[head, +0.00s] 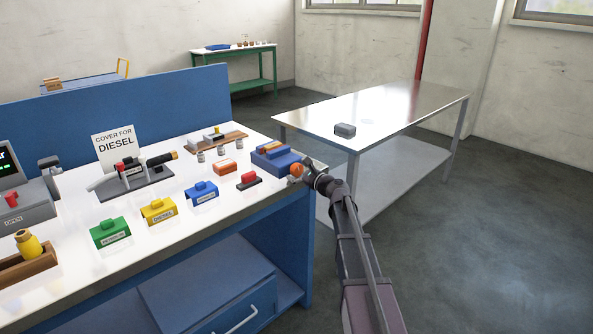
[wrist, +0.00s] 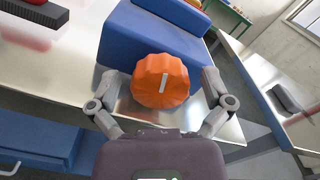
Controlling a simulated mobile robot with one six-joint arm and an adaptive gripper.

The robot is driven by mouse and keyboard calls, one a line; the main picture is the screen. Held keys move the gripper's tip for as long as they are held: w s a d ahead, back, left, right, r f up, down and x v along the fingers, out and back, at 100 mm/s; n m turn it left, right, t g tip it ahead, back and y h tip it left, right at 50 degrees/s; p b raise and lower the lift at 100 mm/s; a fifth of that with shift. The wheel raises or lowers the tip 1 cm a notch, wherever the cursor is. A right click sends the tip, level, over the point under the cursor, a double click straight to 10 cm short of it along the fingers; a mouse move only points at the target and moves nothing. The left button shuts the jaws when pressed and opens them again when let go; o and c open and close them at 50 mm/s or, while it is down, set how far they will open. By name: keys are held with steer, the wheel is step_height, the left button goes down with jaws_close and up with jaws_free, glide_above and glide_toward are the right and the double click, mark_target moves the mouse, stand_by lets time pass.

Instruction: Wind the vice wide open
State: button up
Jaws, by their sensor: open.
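The blue vice (head: 277,162) sits at the right end of the bench top, with an orange-brown block on top between its jaws. Its orange knob (wrist: 160,81) faces my gripper and has a white mark that stands close to upright, leaning slightly right. In the head view the knob (head: 296,170) is partly covered by my gripper (head: 311,172). In the wrist view my gripper (wrist: 158,100) is open, with one finger on each side of the knob. Gaps show between the fingers and the knob. The jaw gap is not visible in the wrist view.
Red, blue, yellow and green covers stand left of the vice; the yellow cover (head: 159,210) is labelled. A sign (head: 114,145) reads "COVER FOR DIESEL". A steel table (head: 390,108) with a grey box (head: 345,130) stands to the right. The floor between is clear.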

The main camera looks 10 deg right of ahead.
steer(key=v, duration=1.2)
stand_by(0.4)
steer(key=s+a+f+n+g+h, duration=0.1)
steer(key=s+a+f+n+g, duration=0.9)
steer(key=s+a+f+n, duration=0.4)
steer(key=s+d+f+n+g+h, duration=0.1)
steer(key=s+f+n+g+h, duration=0.1)
steer(key=s+n+h, duration=0.2)
steer(key=s+d+f+n+g+h, duration=0.2)
steer(key=s+n, duration=0.4)
steer(key=s, duration=0.3)
steer(key=shift+f+g+h, duration=0.3)
steer(key=shift+g+h, duration=0.5)
steer(key=shift+h, duration=0.2)
